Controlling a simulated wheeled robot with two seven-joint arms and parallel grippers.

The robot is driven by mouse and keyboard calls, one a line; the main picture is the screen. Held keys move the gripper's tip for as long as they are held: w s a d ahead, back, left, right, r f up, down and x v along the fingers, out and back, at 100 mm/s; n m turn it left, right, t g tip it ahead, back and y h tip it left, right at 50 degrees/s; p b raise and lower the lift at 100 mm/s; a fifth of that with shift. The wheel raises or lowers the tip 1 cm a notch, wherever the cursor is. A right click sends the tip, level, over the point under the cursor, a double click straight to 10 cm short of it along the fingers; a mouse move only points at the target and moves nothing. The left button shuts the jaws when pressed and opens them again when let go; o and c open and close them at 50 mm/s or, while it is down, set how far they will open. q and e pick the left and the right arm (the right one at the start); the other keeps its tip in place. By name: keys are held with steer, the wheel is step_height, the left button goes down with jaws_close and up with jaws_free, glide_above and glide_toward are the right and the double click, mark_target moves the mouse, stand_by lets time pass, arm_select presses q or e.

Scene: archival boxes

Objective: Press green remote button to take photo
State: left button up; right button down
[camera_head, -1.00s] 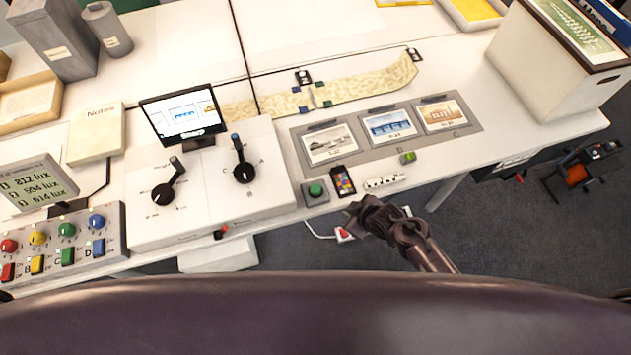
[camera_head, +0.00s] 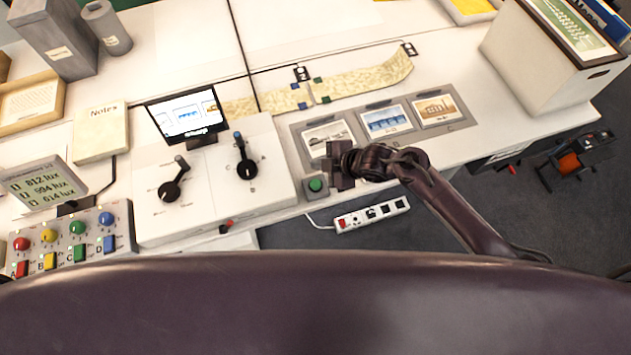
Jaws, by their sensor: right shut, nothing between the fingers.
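The green remote button (camera_head: 315,184) sits on a small grey box near the front edge of the white table. My right gripper (camera_head: 335,173) is shut and empty, just to the right of the button box and above the table. I cannot tell whether it touches the box. The gripper and forearm hide the color card and small items beside the button. A small screen (camera_head: 187,115) on the console shows a blue picture. My left gripper is not in view.
A console with two black levers (camera_head: 246,169) stands left of the button. A panel of colored knobs (camera_head: 78,228) is at far left. A grey tray (camera_head: 452,126) with three picture cards lies behind my gripper. A large box (camera_head: 545,70) stands at right.

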mark_target(319, 185)
steer(key=shift+f, duration=0.1)
step_height(319, 185, down, 9)
steer(key=b, duration=0.7)
steer(key=shift+b, duration=0.3)
stand_by(1.4)
steer(key=shift+f+b, duration=0.3)
steer(key=shift+b, duration=0.1)
steer(key=shift+f+b, duration=0.4)
steer(key=shift+f, duration=0.1)
stand_by(0.7)
steer(key=shift+r, duration=0.1)
steer(key=shift+r+p, duration=0.8)
steer(key=shift+r, duration=0.05)
